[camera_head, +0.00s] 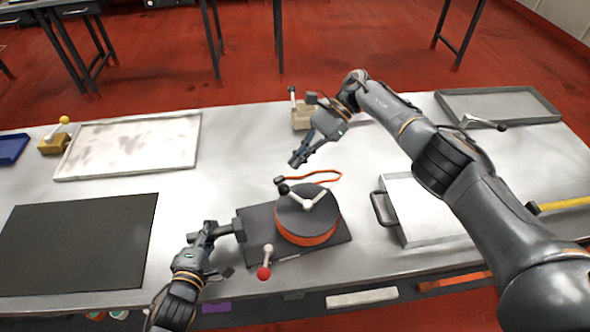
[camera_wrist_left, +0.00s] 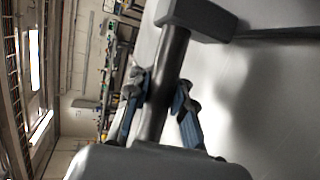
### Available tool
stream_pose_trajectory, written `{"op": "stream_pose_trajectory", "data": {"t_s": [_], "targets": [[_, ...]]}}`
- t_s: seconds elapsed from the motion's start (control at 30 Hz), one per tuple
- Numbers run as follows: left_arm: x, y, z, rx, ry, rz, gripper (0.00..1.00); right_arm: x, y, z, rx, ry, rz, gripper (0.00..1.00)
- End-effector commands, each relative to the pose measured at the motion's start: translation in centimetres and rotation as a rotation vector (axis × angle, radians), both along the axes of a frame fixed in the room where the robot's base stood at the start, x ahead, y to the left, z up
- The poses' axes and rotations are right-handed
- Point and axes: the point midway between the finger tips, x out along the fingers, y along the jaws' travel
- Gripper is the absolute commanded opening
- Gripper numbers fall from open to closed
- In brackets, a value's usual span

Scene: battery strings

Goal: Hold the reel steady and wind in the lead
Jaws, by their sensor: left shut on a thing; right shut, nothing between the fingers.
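The reel (camera_head: 318,213) is a dark drum with orange lead (camera_head: 305,239) wound around its lower side, on a dark base plate (camera_head: 252,219). A loose loop of the lead (camera_head: 322,174) lies on the table behind it. A silver crank with a black knob (camera_head: 284,189) sits on top. My left gripper (camera_head: 214,232) is shut on the dark handle (camera_head: 239,232) at the plate's left side; the left wrist view shows its fingers (camera_wrist_left: 160,105) around the handle bar (camera_wrist_left: 172,70). My right gripper (camera_head: 297,160) is shut and empty, above the table behind the reel.
A red-knobbed lever (camera_head: 266,258) stands at the plate's front edge. A light tray with a dark handle (camera_head: 383,208) is to the right. A black mat (camera_head: 80,245) and a stained tray (camera_head: 128,172) lie left. My right arm crosses over the right side.

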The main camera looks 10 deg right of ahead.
Motion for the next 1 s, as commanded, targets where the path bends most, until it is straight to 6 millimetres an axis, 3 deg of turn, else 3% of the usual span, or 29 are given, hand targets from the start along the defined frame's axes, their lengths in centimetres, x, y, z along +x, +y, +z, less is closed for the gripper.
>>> {"op": "stream_pose_trajectory", "data": {"t_s": [0.03, 0.27, 0.7, 1.0], "targets": [[-0.2, 0.2, -0.7, 0.010, 0.014, 0.003, 0.00, 0.3, -0.4, 0.4, -0.001, 0.000, -0.001, 0.00], [-0.2, 0.2, -0.7, 0.010, 0.014, 0.003, 0.00, 0.6, -1.4, 1.4, -0.034, -0.011, 0.014, 0.00], [-0.2, 0.2, -0.7, 0.009, 0.015, 0.003, 0.00, -0.2, -3.7, 4.7, -0.440, -0.197, 0.044, 0.00], [-0.2, 0.2, -0.7, 0.009, 0.016, 0.003, 0.00, -0.7, -4.5, 6.3, -0.581, -0.313, 0.006, 0.00]]}}
